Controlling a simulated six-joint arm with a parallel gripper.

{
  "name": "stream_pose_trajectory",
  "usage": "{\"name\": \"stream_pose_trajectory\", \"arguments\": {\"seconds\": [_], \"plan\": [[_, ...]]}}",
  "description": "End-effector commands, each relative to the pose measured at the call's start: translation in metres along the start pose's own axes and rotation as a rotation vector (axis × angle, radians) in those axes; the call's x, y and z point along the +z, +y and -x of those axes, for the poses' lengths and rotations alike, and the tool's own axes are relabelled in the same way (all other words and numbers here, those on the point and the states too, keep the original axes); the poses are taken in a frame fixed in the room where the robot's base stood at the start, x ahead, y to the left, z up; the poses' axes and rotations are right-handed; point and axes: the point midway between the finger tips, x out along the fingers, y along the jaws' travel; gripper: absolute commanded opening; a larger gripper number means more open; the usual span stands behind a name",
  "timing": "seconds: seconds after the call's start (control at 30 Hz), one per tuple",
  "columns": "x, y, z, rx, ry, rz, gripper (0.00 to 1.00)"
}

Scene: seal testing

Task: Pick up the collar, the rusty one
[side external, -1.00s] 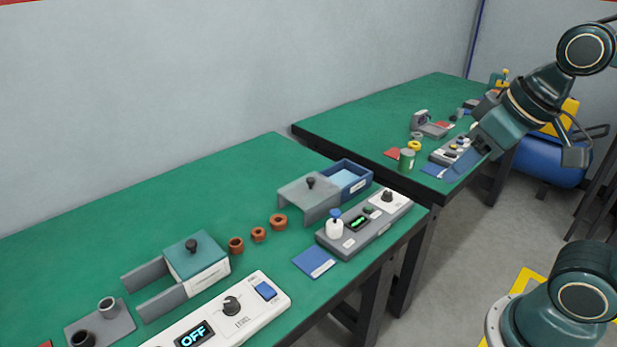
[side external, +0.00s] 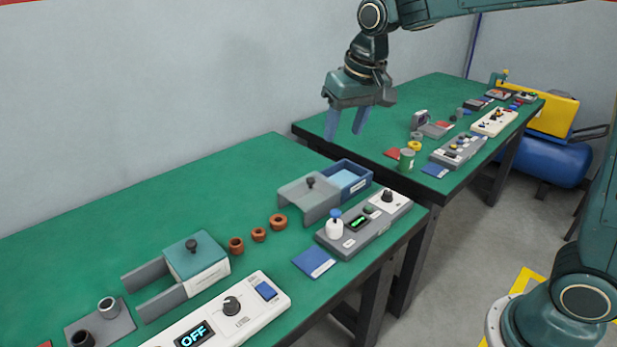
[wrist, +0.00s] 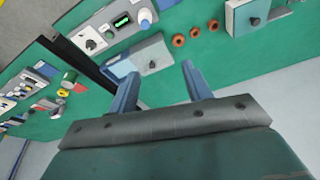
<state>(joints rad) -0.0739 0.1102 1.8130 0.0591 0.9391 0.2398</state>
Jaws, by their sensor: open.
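Three rusty brown rings lie in a row on the near green table. In the side view they are a taller one (side external: 236,245) at left, a small one (side external: 259,234) in the middle and a wider one (side external: 278,222) at right. Which of them is the collar I cannot tell for sure. They also show at the top of the wrist view, as a left ring (wrist: 178,41), a middle ring (wrist: 195,33) and a right ring (wrist: 213,25). My gripper (side external: 344,135) is open and empty, high above the tables and apart from the rings.
A blue box with a grey lid (side external: 310,192) stands right of the rings. A teal-topped box (side external: 197,257) stands left. A grey control panel (side external: 365,225), blue pad (side external: 314,262) and white OFF panel (side external: 230,318) lie in front. Behind the rings the table is clear.

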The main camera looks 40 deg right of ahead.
Motion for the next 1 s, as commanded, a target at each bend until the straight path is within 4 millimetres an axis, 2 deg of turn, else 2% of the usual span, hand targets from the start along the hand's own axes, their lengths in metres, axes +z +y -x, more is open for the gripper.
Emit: {"name": "stream_pose_trajectory", "arguments": {"seconds": [0.2,0.5,0.8,1.0], "plan": [[-0.035,-0.017,-0.043,0.017,-0.042,-0.041,0.49],[-0.072,-0.04,-0.112,0.042,-0.093,-0.095,0.49],[-0.093,-0.058,-0.184,0.069,-0.136,-0.147,0.49],[-0.097,-0.064,-0.21,0.079,-0.15,-0.165,0.49]]}}
